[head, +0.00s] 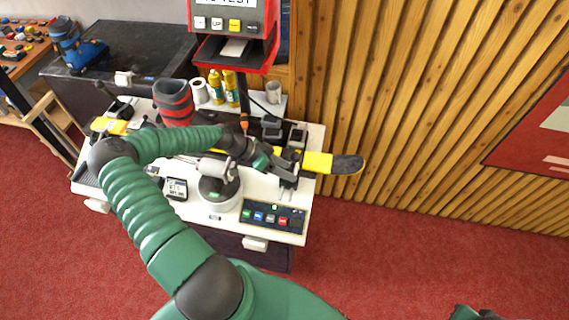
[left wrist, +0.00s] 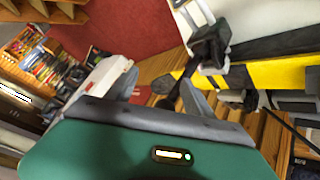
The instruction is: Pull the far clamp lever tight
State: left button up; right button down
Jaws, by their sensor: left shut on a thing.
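A yellow and black ski (head: 318,162) lies across the right part of the white bench, held by dark clamps, and its dark tip sticks out past the right edge. It also shows in the left wrist view (left wrist: 280,72). My left gripper (head: 280,167) is at the clamp beside the ski. In the left wrist view my left gripper (left wrist: 165,92) has its two grey fingers on either side of a dark clamp lever (left wrist: 177,92), which runs down from the clamp body (left wrist: 209,45). The fingers partly hide the lever. Only a sliver of my right arm shows at the bottom edge.
A round grey unit (head: 219,190) and a button panel (head: 272,216) stand on the near bench (head: 228,232). A red and dark boot (head: 174,100) and yellow bottles (head: 223,88) stand behind. A slatted wood wall (head: 400,110) is to the right. Red floor is open in front.

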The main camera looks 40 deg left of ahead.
pick_arm(q)
jog(key=w+a+b+v, duration=0.1)
jog(key=b+v, duration=0.3)
jog(key=v, duration=1.2)
jog(key=shift+s+a, duration=0.25)
jog(key=shift+a, duration=0.05)
